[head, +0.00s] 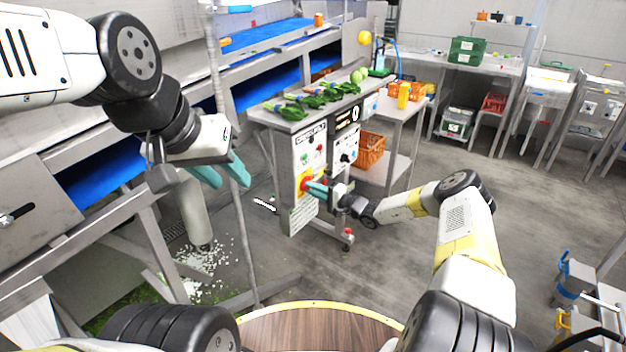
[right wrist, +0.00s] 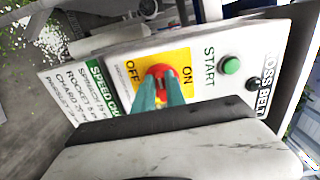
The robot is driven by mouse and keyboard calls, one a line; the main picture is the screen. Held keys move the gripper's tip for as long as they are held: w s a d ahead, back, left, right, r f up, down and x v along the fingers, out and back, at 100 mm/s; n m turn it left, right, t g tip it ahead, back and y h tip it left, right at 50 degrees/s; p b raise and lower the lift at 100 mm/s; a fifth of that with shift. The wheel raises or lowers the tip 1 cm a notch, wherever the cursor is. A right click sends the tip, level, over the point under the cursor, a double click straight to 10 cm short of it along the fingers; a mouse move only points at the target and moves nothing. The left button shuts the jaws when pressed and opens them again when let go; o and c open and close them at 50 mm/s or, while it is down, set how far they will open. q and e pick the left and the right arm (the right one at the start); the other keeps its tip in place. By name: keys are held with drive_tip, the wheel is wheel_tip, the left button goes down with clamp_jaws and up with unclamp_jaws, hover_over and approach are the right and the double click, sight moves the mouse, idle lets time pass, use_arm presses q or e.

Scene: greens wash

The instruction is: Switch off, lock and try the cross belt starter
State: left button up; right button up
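The cross belt starter panel (head: 309,150) is a white box face on the steel stand, with its label partly cut off in the right wrist view. It has a red rotary switch (right wrist: 160,72) on a yellow plate (right wrist: 187,62) marked OFF and ON, and a green START button (right wrist: 231,65). My right gripper (head: 316,189) is at this switch, its teal fingers (right wrist: 158,95) closed on either side of the red handle. The fingers hide which mark the handle points to. My left gripper (head: 222,174) hangs open and empty at the left. No padlock is clearly visible.
A second white panel (head: 345,150) with knobs stands beside the starter. Greens (head: 290,111) lie on the steel top above. An orange crate (head: 370,151) sits behind. A vertical pole (head: 222,90) stands near my left gripper.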

drive_tip(key=shift+o, duration=1.3)
drive_tip(key=shift+d, duration=0.15)
drive_tip(key=v, duration=0.7)
drive_tip(key=shift+s+d, duration=0.15)
drive_tip(key=shift+s, duration=0.1)
